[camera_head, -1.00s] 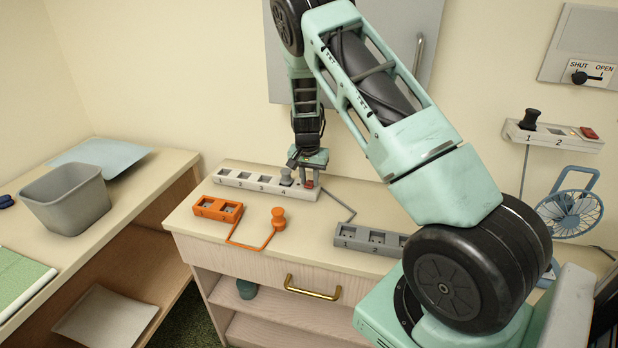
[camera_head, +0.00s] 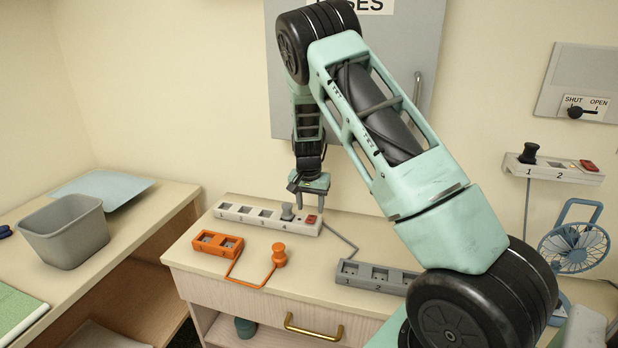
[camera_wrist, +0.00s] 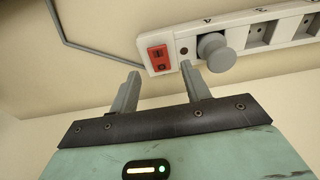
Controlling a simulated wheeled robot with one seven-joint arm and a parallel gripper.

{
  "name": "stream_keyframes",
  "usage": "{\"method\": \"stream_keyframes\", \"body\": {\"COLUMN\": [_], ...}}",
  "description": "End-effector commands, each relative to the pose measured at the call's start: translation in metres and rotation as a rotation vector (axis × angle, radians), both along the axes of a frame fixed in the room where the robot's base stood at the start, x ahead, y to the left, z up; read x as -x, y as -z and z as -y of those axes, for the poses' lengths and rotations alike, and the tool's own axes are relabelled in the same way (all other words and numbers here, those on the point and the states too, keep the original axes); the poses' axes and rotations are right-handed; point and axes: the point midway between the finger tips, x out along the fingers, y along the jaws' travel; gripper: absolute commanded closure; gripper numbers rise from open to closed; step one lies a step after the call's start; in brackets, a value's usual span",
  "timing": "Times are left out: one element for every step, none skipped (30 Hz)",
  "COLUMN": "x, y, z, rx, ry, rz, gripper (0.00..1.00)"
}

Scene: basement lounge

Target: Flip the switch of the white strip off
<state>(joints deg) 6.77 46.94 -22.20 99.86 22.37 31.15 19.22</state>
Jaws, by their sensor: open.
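The white strip (camera_head: 258,222) lies along the back of the light wood cabinet, with numbered sockets. Its red rocker switch (camera_head: 311,219) is at the right end, and a grey plug (camera_head: 287,212) sits beside it in socket 4. In the wrist view the red switch (camera_wrist: 158,57) is just beyond the fingertips, and a small dark round spot on the strip shows between it and the grey plug (camera_wrist: 216,52). Which way the switch is tipped I cannot tell. My gripper (camera_head: 310,200) is open and empty, pointing down above the strip's switch end; the fingers also show in the wrist view (camera_wrist: 160,82).
An orange strip (camera_head: 217,243) with an orange plug (camera_head: 279,255) and a grey strip (camera_head: 376,277) lie in front. A wall strip (camera_head: 553,168) with a black plug and a fan (camera_head: 574,246) are at right. A grey bin (camera_head: 66,232) stands left.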

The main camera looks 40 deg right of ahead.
Motion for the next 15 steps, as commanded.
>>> {"method": "stream_keyframes", "body": {"x": [-0.001,0.0,0.001,0.001,0.001,0.002,0.003,0.003,0.004,0.005,0.005,0.006,0.006,0.006,0.007], "y": [-0.012,-0.019,-0.028,-0.035,-0.043,-0.052,-0.059,-0.066,-0.076,-0.082,-0.089,-0.097,-0.103,-0.108,-0.115], "z": [-0.002,-0.003,-0.004,-0.005,-0.005,-0.007,-0.007,-0.008,-0.009,-0.01,-0.011,-0.012,-0.012,-0.013,-0.014], "rx": [0.002,0.002,0.001,0.001,0.002,0.001,0.001,0.001,0.002,0.001,0.001,0.0,0.001,0.0,0.001], "ry": [-0.003,-0.001,-0.001,-0.003,-0.003,-0.002,-0.001,-0.002,-0.003,-0.002,-0.001,-0.001,-0.003,-0.001,-0.002], "rz": [0.005,0.004,0.006,0.005,0.005,0.005,0.006,0.005,0.005,0.005,0.005,0.003,0.005,0.003,0.005], "gripper": [0.53,0.53,0.53,0.53,0.53,0.53,0.53,0.53,0.53,0.53,0.53,0.53,0.53,0.53,0.53]}}
